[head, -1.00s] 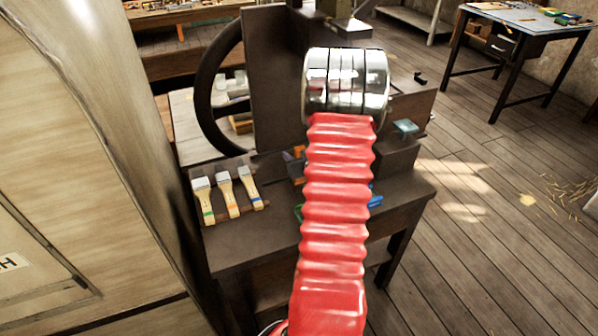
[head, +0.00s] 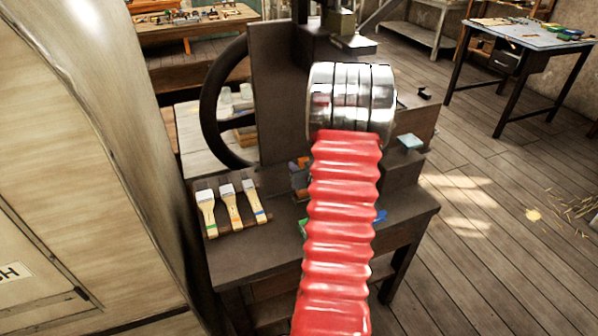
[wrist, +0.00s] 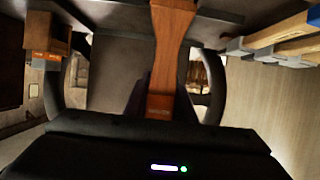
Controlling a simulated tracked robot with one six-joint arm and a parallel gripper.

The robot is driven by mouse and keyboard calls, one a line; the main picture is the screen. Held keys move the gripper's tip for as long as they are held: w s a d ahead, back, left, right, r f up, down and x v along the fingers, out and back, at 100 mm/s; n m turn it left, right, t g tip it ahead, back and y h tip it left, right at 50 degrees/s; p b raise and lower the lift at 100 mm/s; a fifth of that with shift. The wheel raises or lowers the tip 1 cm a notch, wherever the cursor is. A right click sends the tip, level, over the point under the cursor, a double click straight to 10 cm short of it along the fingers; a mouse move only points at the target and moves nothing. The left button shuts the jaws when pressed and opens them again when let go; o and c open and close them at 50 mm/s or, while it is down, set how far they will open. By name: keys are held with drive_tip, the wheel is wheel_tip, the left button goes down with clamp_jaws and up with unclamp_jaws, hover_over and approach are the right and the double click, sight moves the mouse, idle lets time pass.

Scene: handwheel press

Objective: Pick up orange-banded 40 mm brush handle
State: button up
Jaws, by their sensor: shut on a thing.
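In the wrist view a brown wooden brush handle (wrist: 173,40) runs down the middle of the picture. In the head view my arm hides the gripper and the handle.
Three brushes with green (head: 207,212), orange (head: 232,205) and blue (head: 255,202) bands lie in a row on the dark bench (head: 250,262). The press handwheel (head: 207,105) stands behind them. A wooden block with an orange patch (wrist: 47,45) is at left in the wrist view.

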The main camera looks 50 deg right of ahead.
wheel_tip(320, 180, up, 9)
idle(0.5)
drive_tip(key=shift+s+f, duration=0.1)
drive_tip(key=shift+s, duration=0.05)
idle(0.7)
